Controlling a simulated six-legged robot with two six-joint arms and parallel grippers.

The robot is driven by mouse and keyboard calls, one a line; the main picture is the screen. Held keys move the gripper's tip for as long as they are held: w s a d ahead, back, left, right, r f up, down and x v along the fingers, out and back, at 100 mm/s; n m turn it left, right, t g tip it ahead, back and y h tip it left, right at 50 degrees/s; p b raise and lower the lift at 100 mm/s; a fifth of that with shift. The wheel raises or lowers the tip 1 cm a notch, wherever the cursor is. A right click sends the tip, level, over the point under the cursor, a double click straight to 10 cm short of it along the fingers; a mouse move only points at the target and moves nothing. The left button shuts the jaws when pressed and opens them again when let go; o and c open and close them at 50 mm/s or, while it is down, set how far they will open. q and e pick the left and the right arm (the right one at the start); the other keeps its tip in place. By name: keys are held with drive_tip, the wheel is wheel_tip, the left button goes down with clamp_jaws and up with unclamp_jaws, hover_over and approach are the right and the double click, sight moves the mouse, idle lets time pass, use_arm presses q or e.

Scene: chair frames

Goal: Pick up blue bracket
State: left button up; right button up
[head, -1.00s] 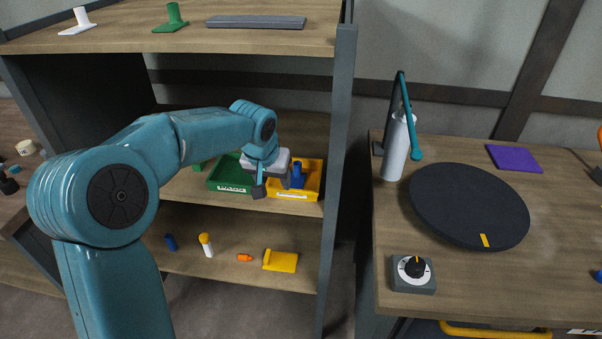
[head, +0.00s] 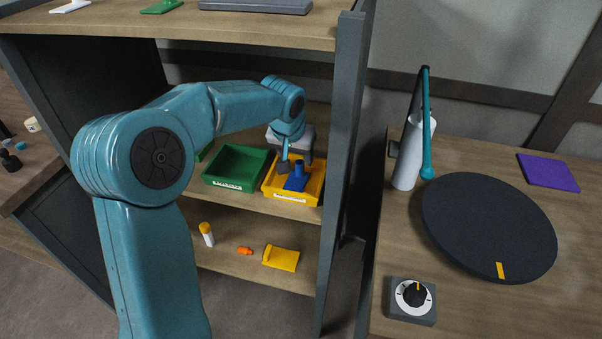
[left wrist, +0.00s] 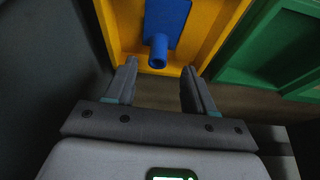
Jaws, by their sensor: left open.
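The blue bracket (head: 296,178) lies in the yellow bin (head: 312,188) on the middle shelf. In the left wrist view the blue bracket (left wrist: 163,28) shows a flat plate and a round post pointing towards my gripper. My left gripper (head: 290,160) is just above and behind the bracket in the head view. In the left wrist view its two fingers (left wrist: 158,82) are apart, with nothing between them, and the post's end lies just beyond the gap between the tips. My right gripper is not in view.
A green bin (head: 238,168) stands left of the yellow bin. The shelf board above and the grey upright (head: 345,150) bound the space. A yellow bracket (head: 281,259), an orange piece (head: 245,251) and a yellow-capped bottle (head: 206,234) are on the lower shelf.

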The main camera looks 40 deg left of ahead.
sight(299, 163)
use_arm(q)
drive_tip(key=x, duration=0.4)
drive_tip(key=shift+f, duration=0.3)
drive_tip(key=shift+d, duration=0.15)
drive_tip(key=shift+c, duration=1.2)
clamp_jaws()
drive_tip(key=shift+r, duration=0.1)
